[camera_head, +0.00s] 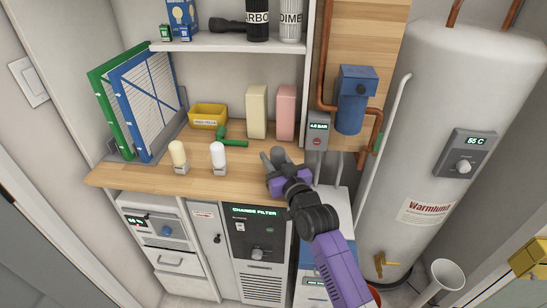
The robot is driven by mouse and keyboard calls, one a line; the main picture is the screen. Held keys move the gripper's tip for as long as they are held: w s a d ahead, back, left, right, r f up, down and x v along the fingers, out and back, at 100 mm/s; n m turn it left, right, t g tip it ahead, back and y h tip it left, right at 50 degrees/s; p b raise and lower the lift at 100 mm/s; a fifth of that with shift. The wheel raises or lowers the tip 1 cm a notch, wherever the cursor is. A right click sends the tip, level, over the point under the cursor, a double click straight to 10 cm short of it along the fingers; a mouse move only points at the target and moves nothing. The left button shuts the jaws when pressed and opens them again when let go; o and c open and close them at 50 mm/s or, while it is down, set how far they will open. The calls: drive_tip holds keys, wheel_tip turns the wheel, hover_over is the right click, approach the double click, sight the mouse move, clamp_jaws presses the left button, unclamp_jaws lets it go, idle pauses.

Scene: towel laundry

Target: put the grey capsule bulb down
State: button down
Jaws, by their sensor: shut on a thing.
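My gripper (275,167), with purple and dark parts, is over the right part of the wooden counter (225,184). It is shut on a small grey rounded thing (278,154), which looks like the grey capsule bulb. The bulb is partly hidden by the fingers, and I cannot tell whether it touches the counter. To the left, a white bulb (217,155) and a cream bulb (178,153) stand upright in small holders on the counter.
A green-handled tool (233,142), a yellow bin (208,116), a cream block (257,111) and a pink block (286,112) stand behind. Filter panels (147,100) are at left. A grey pressure box (317,131) and pipes are close at right. The front counter strip between bulbs and gripper is clear.

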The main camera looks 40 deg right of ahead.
drive_tip(key=shift+f, duration=0.2)
drive_tip(key=c, duration=0.9)
unclamp_jaws()
drive_tip(key=shift+r, duration=0.1)
drive_tip(key=shift+r, duration=0.15)
drive_tip(key=b+v, duration=0.2)
drive_tip(key=v, duration=1)
